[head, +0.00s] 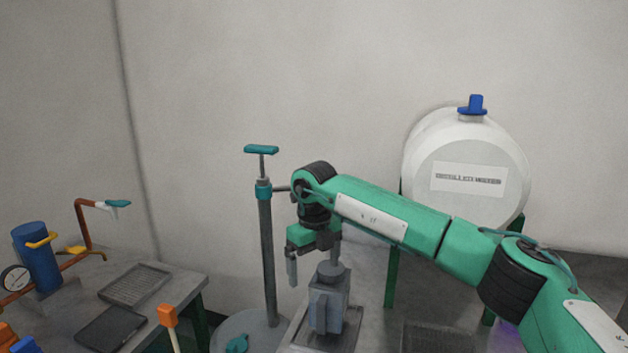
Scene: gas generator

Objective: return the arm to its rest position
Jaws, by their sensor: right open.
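My right arm (440,238) is green with black joints and reaches in from the lower right towards the middle of the head view. My right gripper (312,268) points down at its end, just above and left of a grey block-shaped device (328,305). Its fingers are apart, and one finger hangs clear at the left. The other finger overlaps the top of the grey device in the picture, and I cannot tell whether they touch. My left gripper is not in view.
A pump stand with a teal handle (261,149) rises left of the gripper. A white tank (465,165) with a blue cap (473,105) stands behind the arm. A blue cylinder (36,256), copper pipe (82,222) and gauge (15,279) stand at the left. An orange-topped stick (168,316) is in front.

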